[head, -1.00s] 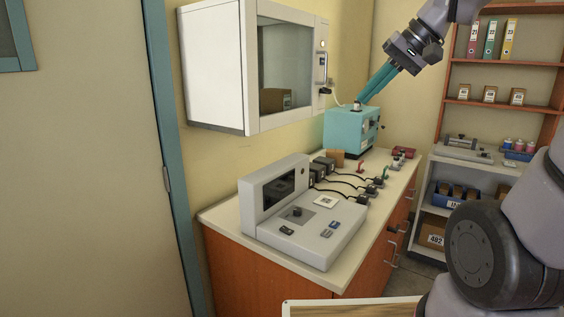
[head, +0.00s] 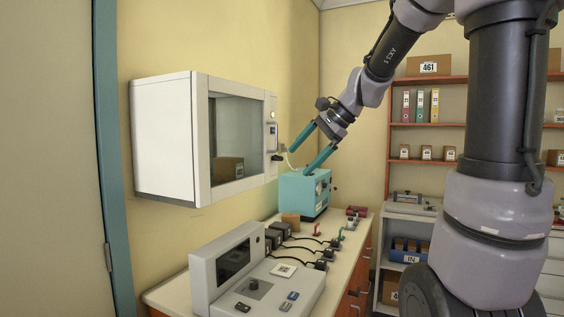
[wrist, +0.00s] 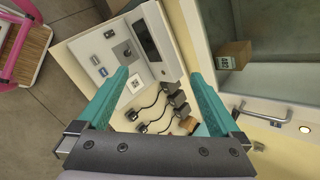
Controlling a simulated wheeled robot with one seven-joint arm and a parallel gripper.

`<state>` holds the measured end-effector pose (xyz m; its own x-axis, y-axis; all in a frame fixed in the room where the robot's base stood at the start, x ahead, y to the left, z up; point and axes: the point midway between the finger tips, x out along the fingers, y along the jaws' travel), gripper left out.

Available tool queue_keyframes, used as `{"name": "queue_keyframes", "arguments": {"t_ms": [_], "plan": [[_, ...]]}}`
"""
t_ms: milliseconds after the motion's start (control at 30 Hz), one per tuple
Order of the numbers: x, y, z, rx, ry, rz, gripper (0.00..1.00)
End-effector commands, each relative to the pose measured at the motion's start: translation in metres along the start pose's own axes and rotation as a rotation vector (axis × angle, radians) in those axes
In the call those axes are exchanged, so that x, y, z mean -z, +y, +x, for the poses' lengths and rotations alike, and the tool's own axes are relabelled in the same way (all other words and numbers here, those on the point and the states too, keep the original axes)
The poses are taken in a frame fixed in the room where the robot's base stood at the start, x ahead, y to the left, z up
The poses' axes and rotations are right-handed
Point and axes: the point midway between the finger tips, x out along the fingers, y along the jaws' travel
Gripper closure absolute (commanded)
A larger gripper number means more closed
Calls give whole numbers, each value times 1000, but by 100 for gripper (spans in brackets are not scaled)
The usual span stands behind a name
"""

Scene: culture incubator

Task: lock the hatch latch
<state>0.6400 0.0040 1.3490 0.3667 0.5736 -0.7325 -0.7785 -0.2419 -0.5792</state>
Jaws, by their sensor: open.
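The white wall cabinet (head: 166,140) has a glass hatch (head: 236,137) with a white frame. On the hatch's right edge are a grey bar handle (head: 272,137) and, just below it, a small dark latch (head: 277,157). My gripper (head: 299,161) is open and empty, its teal fingers spread, just right of the latch in the head view. No contact with the latch shows. In the wrist view my gripper (wrist: 160,75) has nothing between its fingers, and the handle (wrist: 240,107) lies beside the right finger. I cannot tell the latch's position.
A teal box (head: 304,195) stands on the counter below my gripper. A grey console (head: 262,280) and several dark cabled blocks sit nearer on the counter. A shelf unit (head: 428,81) with folders and boxes stands at the back right. A cardboard box (head: 228,168) shows behind the glass.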

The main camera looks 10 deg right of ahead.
Motion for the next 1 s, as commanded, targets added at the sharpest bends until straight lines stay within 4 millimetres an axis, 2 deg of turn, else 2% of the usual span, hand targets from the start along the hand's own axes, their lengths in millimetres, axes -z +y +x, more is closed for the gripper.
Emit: {"name": "queue_keyframes", "arguments": {"t_ms": [33, 100, 267, 400, 500, 633, 700, 800, 1000], "plan": [[15, -18, 12, 19, -52, 104, 0], [31, -44, 25, 53, -128, 245, 0], [80, -98, 52, 139, -314, 564, 0], [136, -137, 69, 223, -487, 833, 0], [178, -157, 77, 282, -604, 996, 0], [221, -172, 81, 342, -723, 1144, 0], [235, -175, 82, 362, -763, 1192, 0], [245, -179, 83, 378, -794, 1224, 0], [239, -193, 98, 379, -801, 1230, 0]]}}
